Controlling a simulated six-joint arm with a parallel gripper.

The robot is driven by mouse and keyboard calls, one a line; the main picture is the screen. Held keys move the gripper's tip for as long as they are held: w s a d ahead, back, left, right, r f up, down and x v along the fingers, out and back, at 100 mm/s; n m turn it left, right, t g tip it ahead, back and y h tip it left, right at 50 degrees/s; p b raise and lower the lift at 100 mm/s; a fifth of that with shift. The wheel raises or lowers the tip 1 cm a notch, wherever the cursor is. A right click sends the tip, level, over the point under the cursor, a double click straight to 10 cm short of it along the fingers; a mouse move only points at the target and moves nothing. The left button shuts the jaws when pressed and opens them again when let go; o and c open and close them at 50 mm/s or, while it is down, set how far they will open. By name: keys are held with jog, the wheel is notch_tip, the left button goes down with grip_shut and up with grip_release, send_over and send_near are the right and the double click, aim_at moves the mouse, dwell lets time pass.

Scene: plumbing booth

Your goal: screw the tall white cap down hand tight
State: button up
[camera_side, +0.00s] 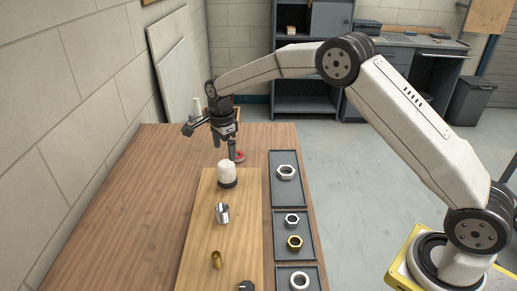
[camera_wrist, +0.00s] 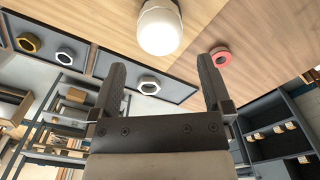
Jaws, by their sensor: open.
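The tall white cap (camera_side: 227,172) stands upright on a dark base at the far end of the light wooden board (camera_side: 196,232). Its thread is hidden, so I cannot tell how far down it sits. The cap also shows in the wrist view (camera_wrist: 160,28), at the top, centred ahead of the fingers. My gripper (camera_side: 231,154) is just behind the cap in the side view, pointing down. In the wrist view my gripper (camera_wrist: 160,75) has its two fingers wide apart with nothing between them. The cap lies beyond the fingertips, apart from them.
A red ring (camera_side: 239,157) lies close behind the cap. A steel fitting (camera_side: 222,213) and a brass fitting (camera_side: 216,260) stand on the board nearer the camera. Dark trays (camera_side: 280,207) along the right hold several nuts. The table left of the board is clear.

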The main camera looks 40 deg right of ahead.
aim_at(226, 163)
jog(key=shift+f, duration=3.7)
jog(key=c, duration=1)
jog(key=shift+m, duration=0.3)
jog(key=shift+m, duration=1.9)
jog(key=shift+f+m, duration=0.1)
jog(key=shift+m, duration=2)
